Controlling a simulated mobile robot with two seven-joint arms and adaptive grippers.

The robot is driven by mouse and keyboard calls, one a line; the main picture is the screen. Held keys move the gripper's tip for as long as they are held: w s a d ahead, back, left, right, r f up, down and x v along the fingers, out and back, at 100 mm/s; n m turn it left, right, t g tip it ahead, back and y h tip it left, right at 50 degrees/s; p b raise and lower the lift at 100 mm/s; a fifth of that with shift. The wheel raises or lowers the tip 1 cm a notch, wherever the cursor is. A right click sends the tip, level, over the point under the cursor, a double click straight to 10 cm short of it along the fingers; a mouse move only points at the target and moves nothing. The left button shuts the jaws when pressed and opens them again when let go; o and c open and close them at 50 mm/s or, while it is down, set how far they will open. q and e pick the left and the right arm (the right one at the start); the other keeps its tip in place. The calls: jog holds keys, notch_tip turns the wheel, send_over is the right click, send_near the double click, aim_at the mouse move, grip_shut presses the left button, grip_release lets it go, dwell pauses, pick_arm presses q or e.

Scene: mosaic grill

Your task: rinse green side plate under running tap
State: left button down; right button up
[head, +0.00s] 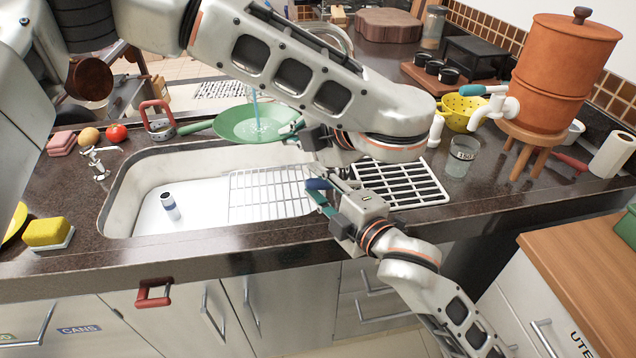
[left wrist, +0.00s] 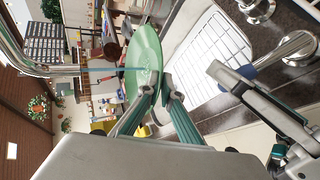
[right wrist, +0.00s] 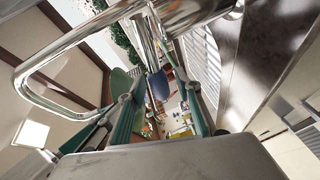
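The green side plate (head: 240,124) is held tilted over the back of the sink, and a thin blue water stream (head: 254,103) falls onto its face. My left gripper (head: 297,130) is shut on the plate's right rim; the left wrist view shows the fingers (left wrist: 163,90) pinching the plate (left wrist: 145,62). The chrome tap spout (left wrist: 45,70) shows in that view, with the stream running to the plate. My right gripper (head: 320,190) is open at the sink's right front, its fingers (right wrist: 158,100) apart on either side of a blue-tipped chrome lever (right wrist: 160,84).
The sink (head: 150,190) holds a wire rack (head: 265,195) and a small white-and-blue cup (head: 170,206). A yellow sponge (head: 47,232) lies at left. My left arm hides part of the back counter.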

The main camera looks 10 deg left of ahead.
jog(key=shift+c, duration=0.4)
grip_shut()
jog(key=shift+f+n+h, duration=0.3)
jog(key=shift+f+n, duration=0.4)
jog(key=shift+n, duration=0.1)
jog(key=shift+o, duration=0.4)
grip_release()
jog(key=v, duration=1.2)
jog(key=shift+r, duration=0.2)
